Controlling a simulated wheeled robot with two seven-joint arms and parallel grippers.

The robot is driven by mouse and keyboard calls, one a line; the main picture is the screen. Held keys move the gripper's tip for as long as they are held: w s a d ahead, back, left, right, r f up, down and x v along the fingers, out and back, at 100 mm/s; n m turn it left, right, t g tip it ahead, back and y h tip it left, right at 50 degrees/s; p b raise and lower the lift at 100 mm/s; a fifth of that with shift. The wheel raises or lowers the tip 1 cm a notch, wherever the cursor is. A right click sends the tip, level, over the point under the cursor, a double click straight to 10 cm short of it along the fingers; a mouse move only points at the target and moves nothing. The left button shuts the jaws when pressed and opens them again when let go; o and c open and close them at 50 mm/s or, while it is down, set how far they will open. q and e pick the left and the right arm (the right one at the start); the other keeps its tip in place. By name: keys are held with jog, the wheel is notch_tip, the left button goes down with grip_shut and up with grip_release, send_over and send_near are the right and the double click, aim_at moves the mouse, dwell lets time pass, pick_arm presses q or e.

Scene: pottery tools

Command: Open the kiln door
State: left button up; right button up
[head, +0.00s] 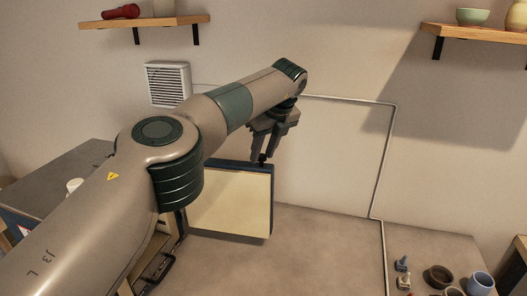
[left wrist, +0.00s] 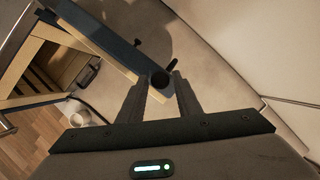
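The kiln door (head: 230,200) stands swung open in the head view, its cream inner face toward me and a dark blue rim around it. In the left wrist view the door (left wrist: 100,50) shows from above, nearly edge-on. My left gripper (head: 262,155) is at the door's top right corner. My right gripper is not in view.
Small cups and jars, including a blue mug (head: 481,284), stand at the lower right. Wooden shelves (head: 150,21) hang on the wall at both upper corners. A thin pipe (head: 385,160) runs along the wall. The grey surface (head: 320,250) right of the door is clear.

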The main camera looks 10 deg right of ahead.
pick_arm(q)
jog(key=shift+o, duration=0.5)
jog(key=shift+r, duration=0.1)
jog(key=shift+s+d+r, duration=0.1)
jog(key=shift+s+r, duration=0.1)
jog(key=shift+r, duration=0.25)
jog(key=p+v, duration=0.3)
jog(key=v, duration=1.3)
jog(key=shift+s, duration=0.15)
